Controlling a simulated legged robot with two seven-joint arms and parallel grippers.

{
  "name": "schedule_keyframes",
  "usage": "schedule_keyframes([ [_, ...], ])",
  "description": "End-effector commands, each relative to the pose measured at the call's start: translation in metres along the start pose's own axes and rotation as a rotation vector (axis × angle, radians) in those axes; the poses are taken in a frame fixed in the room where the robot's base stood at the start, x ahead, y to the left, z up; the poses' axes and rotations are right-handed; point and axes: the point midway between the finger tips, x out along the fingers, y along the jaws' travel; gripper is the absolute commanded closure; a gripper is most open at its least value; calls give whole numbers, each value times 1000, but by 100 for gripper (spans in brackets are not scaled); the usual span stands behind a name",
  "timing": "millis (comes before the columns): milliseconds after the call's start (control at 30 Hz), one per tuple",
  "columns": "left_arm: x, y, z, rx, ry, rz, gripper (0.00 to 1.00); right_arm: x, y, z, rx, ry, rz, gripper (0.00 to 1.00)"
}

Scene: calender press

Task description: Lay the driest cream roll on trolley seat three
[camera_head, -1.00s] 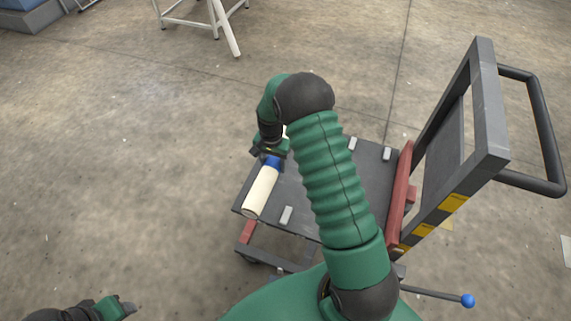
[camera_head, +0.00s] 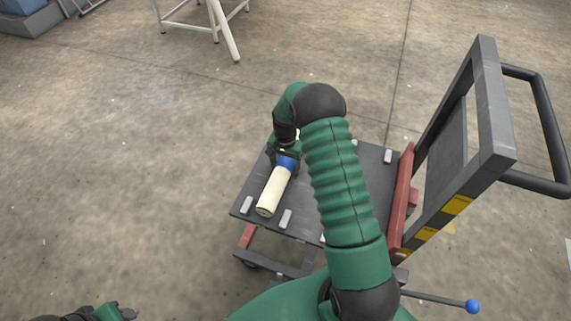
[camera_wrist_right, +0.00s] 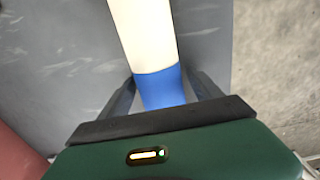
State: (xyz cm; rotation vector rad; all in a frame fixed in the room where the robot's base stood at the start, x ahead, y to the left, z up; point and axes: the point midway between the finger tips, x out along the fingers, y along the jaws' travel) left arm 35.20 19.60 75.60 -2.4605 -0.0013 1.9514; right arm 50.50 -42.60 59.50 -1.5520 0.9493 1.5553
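The cream roll (camera_head: 270,197) has a blue band near my right gripper and also shows in the right wrist view (camera_wrist_right: 146,35). My right gripper (camera_head: 286,158) is shut on the blue band; its fingers flank the band in the right wrist view (camera_wrist_right: 160,76). The roll is over the trolley's dark deck (camera_head: 305,203), its free end between two pale blocks (camera_head: 246,204) (camera_head: 286,218) at the near-left edge. I cannot tell whether it touches the deck. No seat number is readable. My left gripper (camera_head: 120,312) is at the bottom left, partly cut off.
My right arm hides the deck's middle. Another pale block (camera_head: 388,156) stands at its far right. A red bar (camera_head: 402,200) and the trolley's upright handle frame (camera_head: 490,110) rise on the right. A blue-knobbed lever (camera_head: 472,306) sticks out below. White stand legs (camera_head: 225,30) are far off.

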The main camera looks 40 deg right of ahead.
Motion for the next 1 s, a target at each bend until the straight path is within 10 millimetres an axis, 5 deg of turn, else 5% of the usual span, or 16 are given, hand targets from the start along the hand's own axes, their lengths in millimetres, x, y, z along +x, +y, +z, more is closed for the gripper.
schedule_keyframes([
  [367,-3,0,-1,0,0,0,45,-8,0,0,0,2,-1,24],
  [733,-23,0,-5,0,0,0,45,-97,-1,0,1,3,-2,24],
  [1000,-26,0,-6,0,0,0,45,-128,-5,10,-40,6,-6,24],
])
